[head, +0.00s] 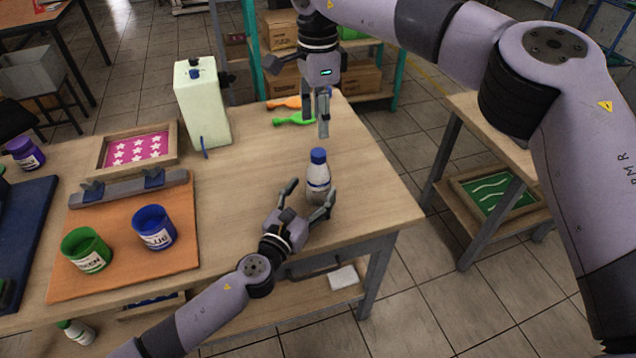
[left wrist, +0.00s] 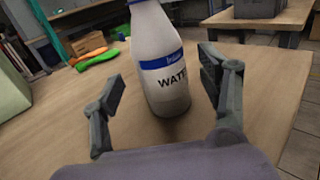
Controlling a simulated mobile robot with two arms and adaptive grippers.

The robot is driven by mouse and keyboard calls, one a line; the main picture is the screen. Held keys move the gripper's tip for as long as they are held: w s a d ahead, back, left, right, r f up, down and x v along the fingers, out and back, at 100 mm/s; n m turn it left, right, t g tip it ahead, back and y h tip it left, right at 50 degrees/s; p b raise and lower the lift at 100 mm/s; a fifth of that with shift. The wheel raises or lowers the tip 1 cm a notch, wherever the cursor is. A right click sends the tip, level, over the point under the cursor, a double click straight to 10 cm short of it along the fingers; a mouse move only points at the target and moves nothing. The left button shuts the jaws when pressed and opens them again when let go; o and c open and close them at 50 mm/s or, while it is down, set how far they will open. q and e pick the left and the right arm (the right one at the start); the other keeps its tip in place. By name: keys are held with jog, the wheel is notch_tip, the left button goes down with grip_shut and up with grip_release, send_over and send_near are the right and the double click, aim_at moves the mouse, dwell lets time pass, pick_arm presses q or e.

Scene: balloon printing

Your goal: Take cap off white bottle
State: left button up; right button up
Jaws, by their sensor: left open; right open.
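The white bottle (head: 318,182) stands upright on the wooden table near its right edge, with its blue cap (head: 318,155) on top. In the left wrist view the bottle (left wrist: 162,62) shows a blue band and the letters "WATE"; its cap is out of frame there. My left gripper (head: 310,196) is open, low over the table, with its fingers on either side of the bottle and a gap to each. In the left wrist view its fingers (left wrist: 163,88) are apart with the bottle between and a little beyond them. My right gripper (head: 324,122) hangs pointing down above the cap, empty, clear of it.
Green and blue jars (head: 86,250) (head: 154,228) stand on an orange board (head: 120,270) at left. A pale green container (head: 202,105), a star-print frame (head: 138,150) and orange and green tools (head: 292,119) lie further back. The table between board and bottle is clear.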

aim_at(313, 190)
pick_arm(q)
jog(key=shift+x, duration=1.9)
jog(key=shift+c, duration=0.3)
jog(key=shift+f, duration=0.1)
grip_shut()
